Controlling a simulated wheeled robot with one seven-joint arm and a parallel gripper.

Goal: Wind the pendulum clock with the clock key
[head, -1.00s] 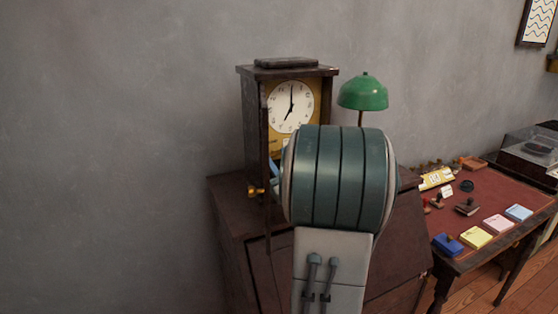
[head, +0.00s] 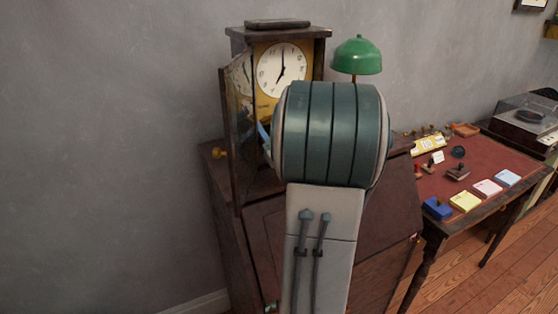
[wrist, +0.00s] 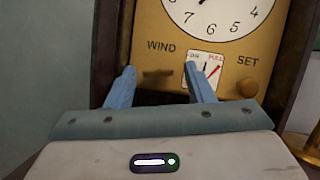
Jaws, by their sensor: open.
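The pendulum clock (head: 281,68) stands on a dark wooden cabinet, its white dial facing out. Its glazed door (head: 238,130) hangs open to the left, with a brass knob (head: 218,153). I cannot make out the clock key. My arm hides the clock's lower right.
A green lamp (head: 357,56) stands right of the clock. Further right, a red-topped desk (head: 470,175) holds stamps, coloured pads and a blue box (head: 437,208). A dark flat object (head: 277,23) lies on the clock's top. Wall fills the left.

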